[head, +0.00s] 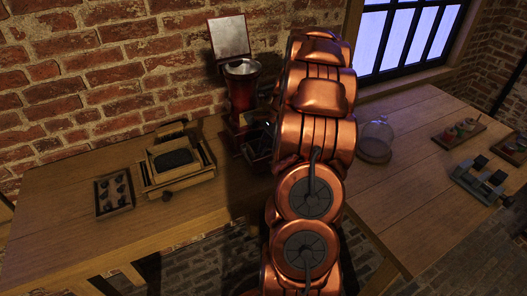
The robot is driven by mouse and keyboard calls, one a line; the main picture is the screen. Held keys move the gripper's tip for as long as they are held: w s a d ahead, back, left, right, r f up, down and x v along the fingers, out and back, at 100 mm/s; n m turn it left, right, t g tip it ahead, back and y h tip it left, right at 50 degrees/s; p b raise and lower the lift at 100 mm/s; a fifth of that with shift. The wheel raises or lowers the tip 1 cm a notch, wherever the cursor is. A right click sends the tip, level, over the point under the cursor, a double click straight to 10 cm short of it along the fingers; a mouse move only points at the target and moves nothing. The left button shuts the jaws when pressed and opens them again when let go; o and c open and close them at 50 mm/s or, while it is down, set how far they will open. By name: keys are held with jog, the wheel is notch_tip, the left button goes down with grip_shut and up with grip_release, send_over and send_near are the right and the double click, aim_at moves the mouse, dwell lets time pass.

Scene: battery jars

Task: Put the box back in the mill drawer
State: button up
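The mill (240,95) stands at the back of the wooden table against the brick wall. It has a dark red body, a metal bowl on top and a raised square lid. A dark, box-like form (257,141) sits low at its front right, partly behind my arm. I cannot tell whether this is the mill's drawer, the box or both. My copper arm rises in front of the mill's right side and hides what is behind it. My gripper does not show.
Left of the mill are a wooden stand with a dark pad (174,160) and a small tray of dark pieces (115,193). Right of my arm are a glass dome (376,138), a tray of coloured items (459,131) and a rack (481,181). Bare tabletop (415,190) lies between them.

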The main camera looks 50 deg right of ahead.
jog(key=b+v, duration=0.4)
jog(key=v, duration=0.8)
jog(key=shift+a, duration=0.1)
jog(key=s+a+r+n+g+h, duration=0.1)
jog(key=s+a+n+g, duration=0.2)
jog(key=a+n, duration=1.45)
jog(key=s+a+f+n+h, duration=0.1)
jog(key=s+a+f+n, duration=0.1)
jog(key=s+a, duration=0.7)
jog(key=s+a+f+n+h, duration=0.2)
jog(key=s+a+f, duration=0.3)
jog(key=s+a, duration=0.5)
jog(key=shift+s+a, duration=0.1)
jog(key=shift+a, duration=0.05)
